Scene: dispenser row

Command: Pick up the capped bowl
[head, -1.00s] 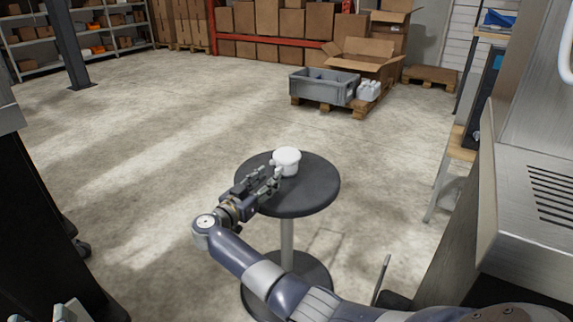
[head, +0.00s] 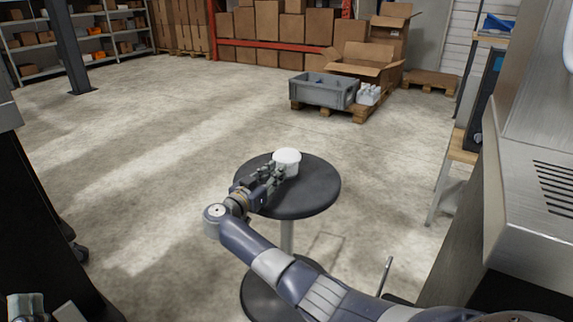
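The capped bowl (head: 288,158) is small and white with a white lid. It stands upright on a round dark table (head: 318,190). My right gripper (head: 274,172) reaches in from the lower left, low over the table top. Its fingertips are at the bowl's near left side and hide part of its lower wall. I cannot tell whether the fingers touch the bowl or have closed on it. Parts that look like my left gripper (head: 42,309) show at the bottom left corner, cut off by the frame; their opening is unclear.
A metal machine (head: 535,200) stands close on the right, and a dark cabinet (head: 40,220) on the left. A grey crate (head: 322,93) sits on a pallet behind the table. The floor around the table is mostly open.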

